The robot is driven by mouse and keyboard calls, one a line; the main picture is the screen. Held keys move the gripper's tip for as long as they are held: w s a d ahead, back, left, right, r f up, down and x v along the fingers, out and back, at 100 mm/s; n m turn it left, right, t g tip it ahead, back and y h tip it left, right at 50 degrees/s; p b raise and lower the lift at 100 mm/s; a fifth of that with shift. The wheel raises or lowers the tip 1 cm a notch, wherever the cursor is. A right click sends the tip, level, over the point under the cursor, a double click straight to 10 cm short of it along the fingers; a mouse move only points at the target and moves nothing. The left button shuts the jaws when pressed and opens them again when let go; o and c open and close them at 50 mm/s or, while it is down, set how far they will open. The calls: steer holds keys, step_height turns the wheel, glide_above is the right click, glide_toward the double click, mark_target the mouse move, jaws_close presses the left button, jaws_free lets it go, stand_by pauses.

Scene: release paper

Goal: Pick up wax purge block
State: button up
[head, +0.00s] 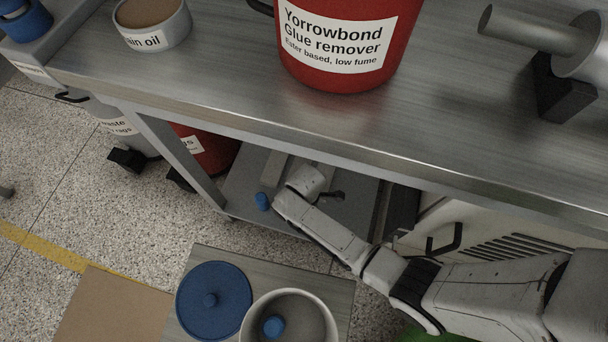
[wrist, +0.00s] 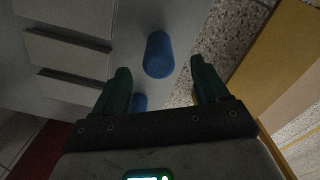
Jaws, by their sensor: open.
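No label marks the wax purge block; a short blue cylinder (head: 262,201) on the lower shelf may be it. In the wrist view a blue cylinder (wrist: 158,55) shows just beyond and between the fingertips, apart from them. A second blue piece (wrist: 139,103) is beside the left finger, partly hidden by my gripper. My gripper (wrist: 160,68) is open and empty, with its two green fingers spread. In the head view my arm reaches under the tabletop to the lower shelf, and the fingers cannot be made out.
Several grey slabs (wrist: 67,50) lie left of the cylinder. The steel tabletop (head: 200,90) overhangs the shelf (head: 240,190). A red glue remover bucket (head: 345,70) stands on top. Below are a white pot (head: 327,311) with a blue piece inside and a blue lid (head: 225,285).

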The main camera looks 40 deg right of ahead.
steer(key=f+b, duration=0.3)
steer(key=f, duration=0.2)
steer(key=shift+w+f, duration=0.15)
steer(key=shift+w, duration=0.05)
steer(key=shift+c, duration=0.4)
steer(key=c, duration=1.1)
